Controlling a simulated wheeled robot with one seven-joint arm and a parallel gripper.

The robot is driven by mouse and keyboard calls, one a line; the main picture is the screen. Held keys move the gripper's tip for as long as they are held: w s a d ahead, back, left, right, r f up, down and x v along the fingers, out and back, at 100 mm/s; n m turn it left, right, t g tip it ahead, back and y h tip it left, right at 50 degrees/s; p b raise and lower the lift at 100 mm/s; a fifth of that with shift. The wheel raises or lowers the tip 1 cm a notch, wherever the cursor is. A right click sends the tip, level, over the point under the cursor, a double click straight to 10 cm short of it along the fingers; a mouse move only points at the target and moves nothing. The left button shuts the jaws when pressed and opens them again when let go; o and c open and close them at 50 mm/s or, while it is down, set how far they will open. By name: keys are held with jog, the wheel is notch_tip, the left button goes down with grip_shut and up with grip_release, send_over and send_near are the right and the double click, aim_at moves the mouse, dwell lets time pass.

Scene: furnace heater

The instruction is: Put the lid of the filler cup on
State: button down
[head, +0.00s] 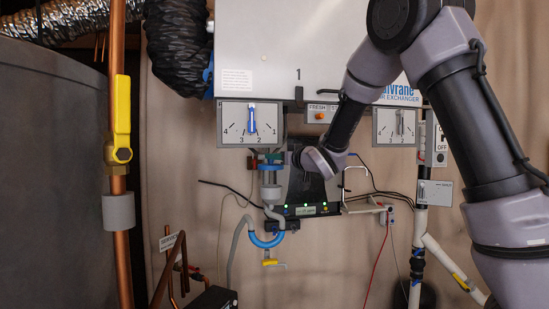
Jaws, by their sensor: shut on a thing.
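The filler cup (270,191) is a small grey upright cup on the pipework below the left dial, with a blue band at its top. The lid (268,167) appears to be this blue piece, at or just over the cup's mouth; whether it is seated I cannot tell. My gripper (279,158) reaches in from the right at the height of the cup's top. It is shut on what looks like the lid. The fingers are small and dark here, and the contact is partly hidden by my wrist.
A white heat exchanger box (290,60) hangs above, with a left dial (250,123) and right dial (396,127). A black controller with green lights (306,210) sits right of the cup. Copper pipe with a yellow valve (121,118) stands left. White pipes (418,225) stand right.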

jog(key=shift+d, duration=0.1)
jog(key=shift+f, duration=2.5)
jog(key=shift+f, duration=1.1)
jog(key=c, duration=0.6)
grip_release()
jog(key=shift+s, duration=0.1)
jog(key=v, duration=1)
jog(key=shift+s+d, duration=0.15)
jog(key=shift+s, duration=0.15)
